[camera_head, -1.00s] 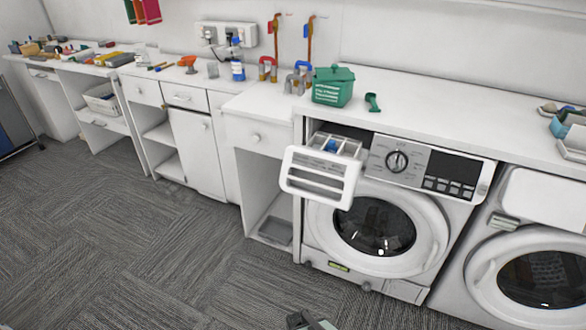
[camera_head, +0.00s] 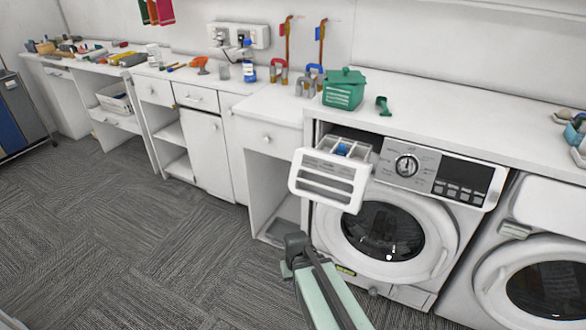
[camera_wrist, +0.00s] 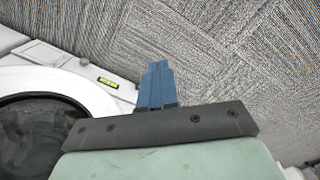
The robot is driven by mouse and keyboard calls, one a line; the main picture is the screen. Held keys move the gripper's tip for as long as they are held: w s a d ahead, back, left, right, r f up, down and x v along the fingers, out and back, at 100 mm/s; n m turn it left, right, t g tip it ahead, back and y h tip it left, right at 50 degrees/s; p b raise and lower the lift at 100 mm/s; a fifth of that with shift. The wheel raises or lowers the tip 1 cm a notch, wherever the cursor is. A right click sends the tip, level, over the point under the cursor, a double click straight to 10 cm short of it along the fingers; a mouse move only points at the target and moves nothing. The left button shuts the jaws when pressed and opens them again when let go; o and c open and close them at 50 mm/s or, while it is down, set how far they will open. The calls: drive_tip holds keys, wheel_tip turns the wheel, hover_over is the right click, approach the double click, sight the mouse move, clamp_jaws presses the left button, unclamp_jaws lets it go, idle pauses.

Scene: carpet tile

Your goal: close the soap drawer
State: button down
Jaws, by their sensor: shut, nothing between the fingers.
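The soap drawer (camera_head: 328,181) is pulled out of the upper left of the washing machine (camera_head: 408,172) in the head view. Its white slotted front stands well forward of the machine, and its open compartments show a blue piece inside. My gripper (camera_wrist: 158,68) shows in the wrist view as blue fingers, shut together and empty, pointing over the carpet beside the washer's lower front. In the head view my pale green arm reaches up from the bottom, its dark end below the drawer and apart from it; the blue fingers cannot be made out there. The drawer is not in the wrist view.
The round washer door (camera_head: 384,231) is shut below the drawer. A green basket (camera_head: 343,93) and green scoop (camera_head: 383,106) stand on the counter above. A second machine (camera_head: 540,270) is at right. Carpet (camera_head: 130,240) at left is clear.

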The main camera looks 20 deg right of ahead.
drive_tip(key=w+d+r+t, duration=0.1)
drive_tip(key=w+r, duration=0.3)
drive_tip(key=r, duration=0.3)
drive_tip(key=w+d+r+t, duration=0.1)
drive_tip(key=w+r+t, duration=0.1)
drive_tip(key=w+r, duration=0.35)
drive_tip(key=w+r+t, duration=0.1)
drive_tip(key=w+r, duration=0.1)
drive_tip(key=r, duration=0.7)
drive_tip(key=w+d+r+n+t, duration=0.1)
drive_tip(key=w+r+n+t, duration=0.2)
drive_tip(key=r, duration=1.8)
drive_tip(key=n, duration=0.6)
approach(291, 173)
wheel_tip(291, 173, down, 4)
drive_tip(key=w+a, duration=0.1)
drive_tip(key=w, duration=0.1)
drive_tip(key=shift+w+d+f+g, duration=0.25)
drive_tip(key=shift+w+d+g, duration=0.2)
drive_tip(key=shift+w, duration=0.15)
